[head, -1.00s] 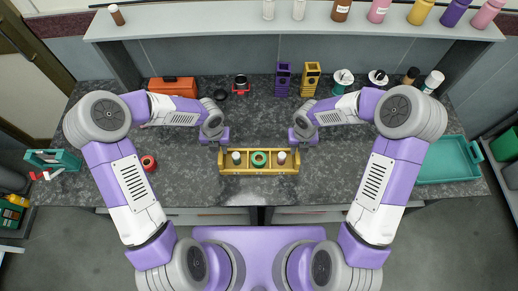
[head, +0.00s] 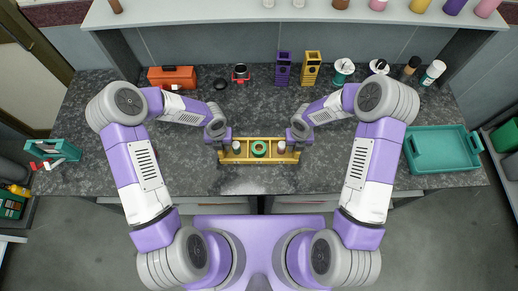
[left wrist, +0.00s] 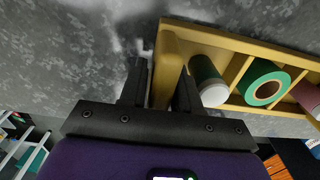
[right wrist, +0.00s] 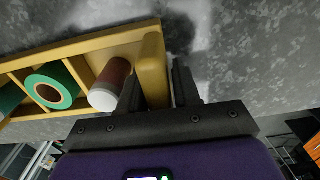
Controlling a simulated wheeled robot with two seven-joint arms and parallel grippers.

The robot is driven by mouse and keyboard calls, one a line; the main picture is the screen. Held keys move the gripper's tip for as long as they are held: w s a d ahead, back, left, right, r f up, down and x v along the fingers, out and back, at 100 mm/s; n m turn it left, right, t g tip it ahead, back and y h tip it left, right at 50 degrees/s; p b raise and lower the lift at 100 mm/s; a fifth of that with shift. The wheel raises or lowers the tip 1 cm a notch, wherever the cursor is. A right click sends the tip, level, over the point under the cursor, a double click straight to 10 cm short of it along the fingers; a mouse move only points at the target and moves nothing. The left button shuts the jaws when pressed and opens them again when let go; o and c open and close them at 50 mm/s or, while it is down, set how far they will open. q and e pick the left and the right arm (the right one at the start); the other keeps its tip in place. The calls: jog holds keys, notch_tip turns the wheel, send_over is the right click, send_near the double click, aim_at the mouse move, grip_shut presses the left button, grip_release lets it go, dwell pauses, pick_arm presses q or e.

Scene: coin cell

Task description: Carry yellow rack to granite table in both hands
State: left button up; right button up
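The yellow rack (head: 259,160) is a long open holder near the front of the dark speckled granite table (head: 195,178). A green roll (head: 259,148) stands in its middle, with a white-capped dark green container (left wrist: 209,80) and a white-capped brown one (right wrist: 110,85) on either side. My left gripper (left wrist: 160,85) is shut on its left end wall, one finger on each side. My right gripper (right wrist: 158,88) is shut on its right end wall in the same way. I cannot tell whether the rack's underside touches the table.
A teal tray (head: 443,150) lies at the right. An orange box (head: 172,77), a purple holder (head: 283,68), a yellow holder (head: 311,68) and several bottles line the back. A teal stand (head: 52,152) is at the left. The table around the rack is largely clear.

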pick_arm(q)
jog(key=shift+f, duration=0.2)
pick_arm(e)
jog(key=shift+f, duration=0.15)
pick_arm(q)
jog(key=shift+c, duration=0.2)
pick_arm(e)
jog(key=shift+c, duration=0.2)
pick_arm(q)
grip_shut()
pick_arm(e)
grip_shut()
pick_arm(q)
jog(key=shift+r, duration=0.15)
